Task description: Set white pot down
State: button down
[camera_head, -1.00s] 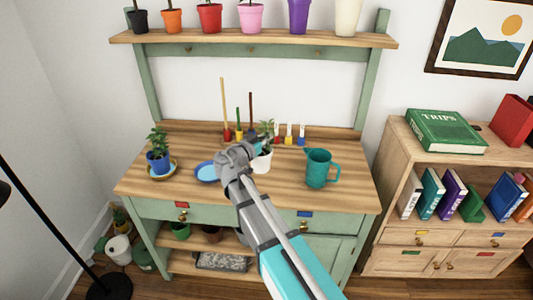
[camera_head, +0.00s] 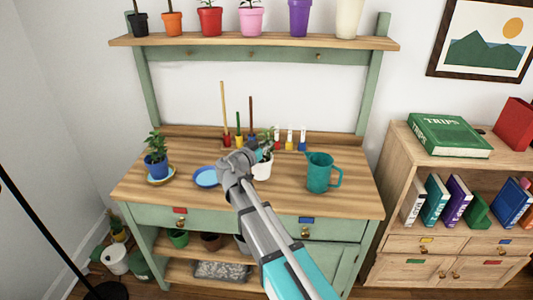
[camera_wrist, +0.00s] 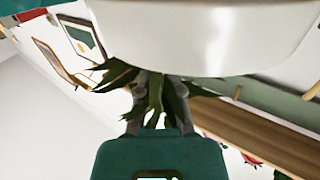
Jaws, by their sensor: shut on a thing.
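The white pot (camera_head: 263,171) with a green plant is at the middle of the wooden bench top (camera_head: 280,202), between a blue saucer and a teal jug. My gripper (camera_head: 259,153) is shut on it from the near left; my wrist hides part of the pot. In the wrist view the white pot (camera_wrist: 215,38) fills the top, and the leaves hang around my gripper's fingers (camera_wrist: 163,85). I cannot tell whether its base touches the bench top.
A blue saucer (camera_head: 205,177) lies left of the pot, and a teal jug (camera_head: 321,173) stands close on the right. A blue potted plant (camera_head: 155,163) stands further left. Small tools in coloured holders stand behind. The front strip of the bench is clear.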

jog(key=shift+w+f+b, duration=0.15)
jog(key=shift+f+b, duration=1.3)
jog(key=shift+f, duration=0.35)
jog(key=c, duration=0.8)
grip_release()
jog(key=v, duration=1.2)
